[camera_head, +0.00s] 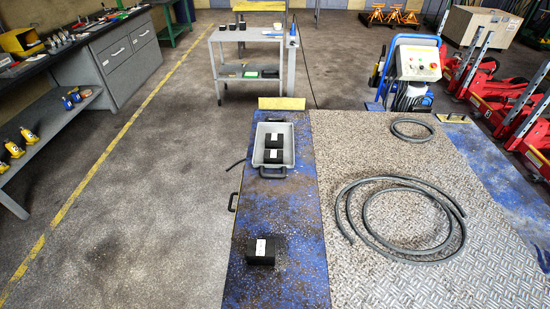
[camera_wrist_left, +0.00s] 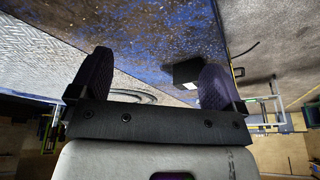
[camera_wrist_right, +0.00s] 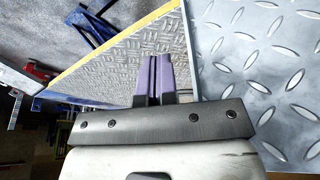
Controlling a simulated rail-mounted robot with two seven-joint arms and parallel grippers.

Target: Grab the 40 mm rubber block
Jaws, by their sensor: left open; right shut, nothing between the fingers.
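A black rubber block (camera_head: 261,251) with a white label lies on the blue platform strip, near its front end. Two more black blocks, a far one (camera_head: 275,140) and a near one (camera_head: 274,156), lie in a grey tray (camera_head: 292,150). The labels are too small to read, so I cannot tell which block is 40 mm. In the left wrist view a black block (camera_wrist_left: 187,71) shows beyond my left gripper (camera_wrist_left: 155,82), which is open and empty, apart from the block. My right gripper (camera_wrist_right: 160,75) is shut and empty above metal tread plate. Neither gripper shows in the head view.
Coiled grey hoses (camera_head: 405,218) lie on the tread plate (camera_head: 350,150) right of the blue strip. A grey trolley (camera_head: 240,74) stands behind the tray. A workbench (camera_head: 85,45) stands at left and red jacks (camera_head: 500,95) at right. The blue strip between block and tray is clear.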

